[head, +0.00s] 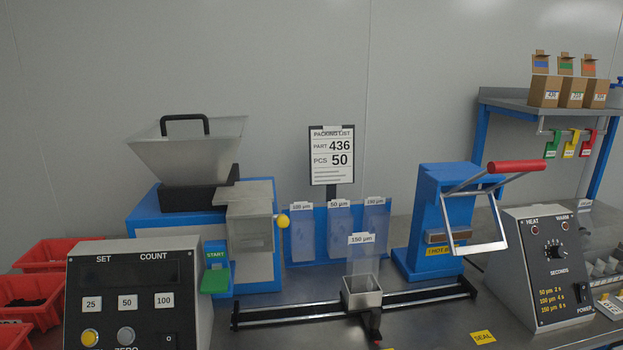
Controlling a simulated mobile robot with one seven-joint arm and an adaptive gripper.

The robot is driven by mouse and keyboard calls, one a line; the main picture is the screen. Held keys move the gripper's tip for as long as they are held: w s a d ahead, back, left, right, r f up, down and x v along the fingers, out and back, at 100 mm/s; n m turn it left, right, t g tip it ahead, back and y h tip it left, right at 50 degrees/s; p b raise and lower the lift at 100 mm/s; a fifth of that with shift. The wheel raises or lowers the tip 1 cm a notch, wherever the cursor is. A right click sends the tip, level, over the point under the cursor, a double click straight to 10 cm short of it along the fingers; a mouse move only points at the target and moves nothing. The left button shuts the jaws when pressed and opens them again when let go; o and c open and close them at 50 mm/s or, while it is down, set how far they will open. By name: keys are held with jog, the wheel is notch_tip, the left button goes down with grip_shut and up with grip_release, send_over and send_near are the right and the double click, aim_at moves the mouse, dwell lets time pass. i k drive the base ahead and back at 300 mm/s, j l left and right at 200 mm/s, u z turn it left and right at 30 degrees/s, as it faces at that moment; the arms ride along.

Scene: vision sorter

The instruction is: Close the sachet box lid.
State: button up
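Three small cardboard boxes stand side by side on the shelf at the upper right of the head view: a left box (546,92), a middle box (572,93) and a right box (596,94). Each has a printed white label on its front. Behind each box stands a raised flap with a coloured patch: a blue-patched lid (541,56), a green-patched lid (566,58) and an orange-patched lid (589,59). All three lids look open. I cannot tell which one is the sachet box. My gripper is not in view.
The metal shelf (510,102) has coloured tags hanging below it. A blue sealer (440,190) with a red handle (516,167) and a heat control box (545,270) stand below. A hopper (190,145), a rail with a small metal cup (361,297) and red bins (45,256) fill the left and middle.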

aim_at(584, 239)
jog(key=z, duration=1.35)
jog(key=i+l, duration=0.45)
jog(key=i, duration=0.15)
jog(key=i+l, duration=0.45)
jog(key=i, duration=0.2)
jog(key=i+j, duration=0.2)
jog(key=i, duration=0.25)
